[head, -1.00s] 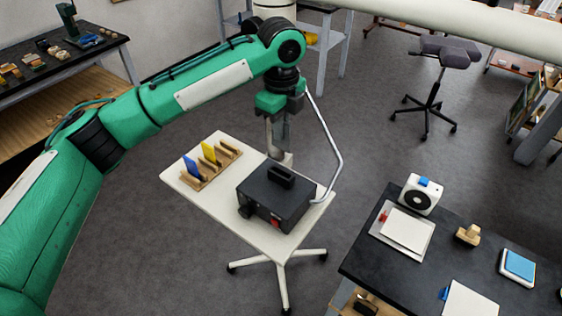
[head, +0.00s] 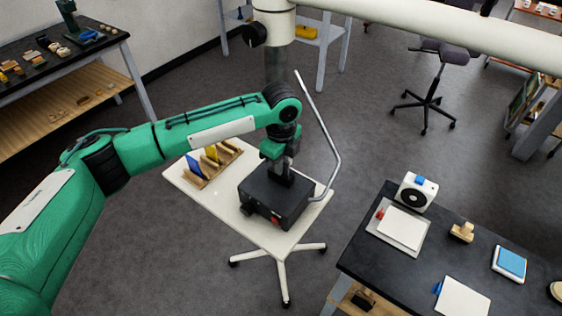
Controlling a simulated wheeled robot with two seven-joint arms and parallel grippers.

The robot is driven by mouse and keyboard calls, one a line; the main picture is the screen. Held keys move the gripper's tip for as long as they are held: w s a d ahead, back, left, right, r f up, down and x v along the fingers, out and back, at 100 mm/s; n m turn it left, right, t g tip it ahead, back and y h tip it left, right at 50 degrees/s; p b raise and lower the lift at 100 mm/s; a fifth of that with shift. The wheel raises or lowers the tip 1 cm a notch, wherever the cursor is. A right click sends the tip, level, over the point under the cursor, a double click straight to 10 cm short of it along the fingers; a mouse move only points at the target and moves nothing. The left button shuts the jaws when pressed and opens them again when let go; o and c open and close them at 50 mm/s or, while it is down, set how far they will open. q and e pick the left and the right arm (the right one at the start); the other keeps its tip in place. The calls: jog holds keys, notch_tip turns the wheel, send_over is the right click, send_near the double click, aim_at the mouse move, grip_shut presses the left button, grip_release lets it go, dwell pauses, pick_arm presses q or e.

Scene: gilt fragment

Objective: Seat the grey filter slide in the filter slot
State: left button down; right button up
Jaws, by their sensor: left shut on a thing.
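My left gripper (head: 281,168) points down over the top of a black box (head: 262,196) on a small white table. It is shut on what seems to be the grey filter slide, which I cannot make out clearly. The filter slot seems to be in the raised part on top of the box, now hidden by the gripper. I cannot tell whether the slide is in the slot. A wooden rack (head: 226,161) on the same table holds a blue slide (head: 194,165) and a yellow slide (head: 211,153). My right gripper is out of view.
A bent metal rod (head: 332,140) rises beside the box. A thick white beam (head: 420,32) crosses above. A dark table (head: 390,262) with a white device (head: 416,191) and pads stands at the right. The front of the white table (head: 225,208) is bare.

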pick_arm(q)
jog(key=c, duration=1.6)
grip_release()
jog(key=shift+f, duration=0.1)
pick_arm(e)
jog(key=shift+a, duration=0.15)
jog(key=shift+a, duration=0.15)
